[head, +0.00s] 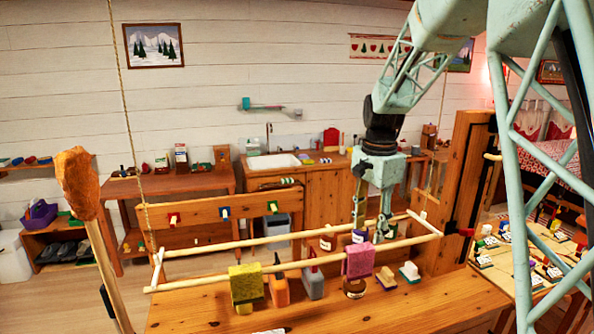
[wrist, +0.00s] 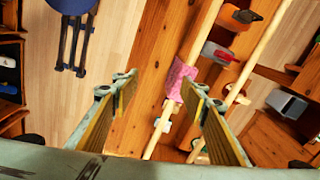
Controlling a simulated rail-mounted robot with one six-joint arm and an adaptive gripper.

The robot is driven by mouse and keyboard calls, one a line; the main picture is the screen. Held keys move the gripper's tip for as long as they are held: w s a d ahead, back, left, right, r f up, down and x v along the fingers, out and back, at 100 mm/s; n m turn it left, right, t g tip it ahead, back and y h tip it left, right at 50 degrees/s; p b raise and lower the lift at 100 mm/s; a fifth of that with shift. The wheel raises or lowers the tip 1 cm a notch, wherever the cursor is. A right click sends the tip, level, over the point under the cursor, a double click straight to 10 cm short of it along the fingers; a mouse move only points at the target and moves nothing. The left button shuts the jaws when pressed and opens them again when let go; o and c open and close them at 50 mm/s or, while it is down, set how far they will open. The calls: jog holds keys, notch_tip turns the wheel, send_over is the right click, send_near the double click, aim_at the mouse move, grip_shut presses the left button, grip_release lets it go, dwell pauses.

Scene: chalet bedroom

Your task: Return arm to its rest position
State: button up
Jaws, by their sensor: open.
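My gripper (head: 370,226) hangs from my arm, pointing down over the wooden bench, above the right part of a rack of pale rods (head: 200,284). Its fingers are apart with nothing between them, and it also shows open in the wrist view (wrist: 158,84). A pink cloth (head: 358,260) hangs over the front rod just below the gripper. In the wrist view the pink cloth (wrist: 178,76) appears beside the tip of the right finger; whether they touch I cannot tell. A yellow cloth (head: 245,284) hangs on the same rod farther left.
Bottles and small jars, among them an orange bottle (head: 279,290) and a grey one (head: 312,282), stand on the bench (head: 420,300) under the rods. A rope (head: 130,130) hangs at the left. A tall wooden post (head: 462,195) stands right of the gripper. Open air lies above the rack.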

jog(key=s+r+n+t+b, duration=0.1)
jog(key=s+r+n+b, duration=0.15)
jog(key=s+r, duration=0.65)
jog(key=s+r+n+t+b, duration=0.1)
jog(key=s+r+n, duration=0.25)
jog(key=s, duration=1.25)
jog(key=s+f+n+b, duration=0.1)
jog(key=s+f+n, duration=0.1)
jog(key=s, duration=1)
jog(key=s+f+n+t+b, duration=0.1)
jog(key=s+f+n, duration=0.2)
jog(key=s, duration=1)
jog(key=shift+n, duration=0.6)
